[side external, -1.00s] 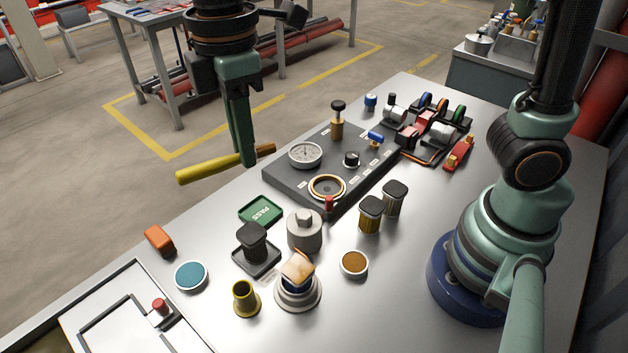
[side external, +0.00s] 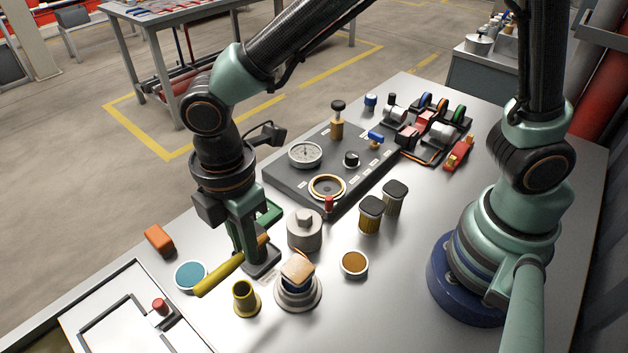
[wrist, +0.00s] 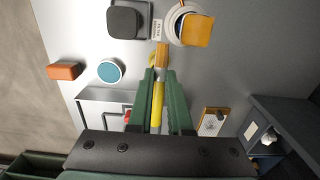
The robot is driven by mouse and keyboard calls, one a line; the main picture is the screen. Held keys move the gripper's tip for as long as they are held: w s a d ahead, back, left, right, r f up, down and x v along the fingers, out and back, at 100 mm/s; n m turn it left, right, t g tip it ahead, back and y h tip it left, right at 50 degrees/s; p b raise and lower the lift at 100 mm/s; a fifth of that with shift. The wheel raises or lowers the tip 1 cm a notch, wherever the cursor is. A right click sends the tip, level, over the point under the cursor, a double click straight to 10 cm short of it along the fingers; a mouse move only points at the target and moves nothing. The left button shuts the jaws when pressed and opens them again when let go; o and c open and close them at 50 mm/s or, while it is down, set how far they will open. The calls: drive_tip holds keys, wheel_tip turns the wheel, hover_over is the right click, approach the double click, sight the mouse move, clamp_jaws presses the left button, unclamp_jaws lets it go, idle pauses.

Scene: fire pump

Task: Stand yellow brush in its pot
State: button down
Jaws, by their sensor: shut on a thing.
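The yellow brush (side external: 218,275) is gripped by my gripper (side external: 250,252) in the side view. It lies close to level, with its yellow end toward the lower left and its brown end toward the upper right. The wrist view shows its yellow part (wrist: 156,110) running between the two green fingers of my gripper (wrist: 160,76), with the brown end beyond them. The small brass-yellow pot (side external: 245,300) stands upright on the bench just below and right of the brush in the side view. The brush is apart from the pot. The pot is mostly hidden in the wrist view.
A steel jar with an orange-tan block (side external: 297,272) stands right of the pot. A black stamp on its base (wrist: 128,18) is close to my gripper. A teal round tin (side external: 190,275), an orange block (side external: 159,240) and a grey weight (side external: 304,232) stand around it.

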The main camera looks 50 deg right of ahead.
drive_tip(key=shift+f, duration=2.75)
drive_tip(key=shift+f, duration=0.4)
drive_tip(key=c, duration=0.8)
unclamp_jaws()
drive_tip(key=shift+c, duration=0.2)
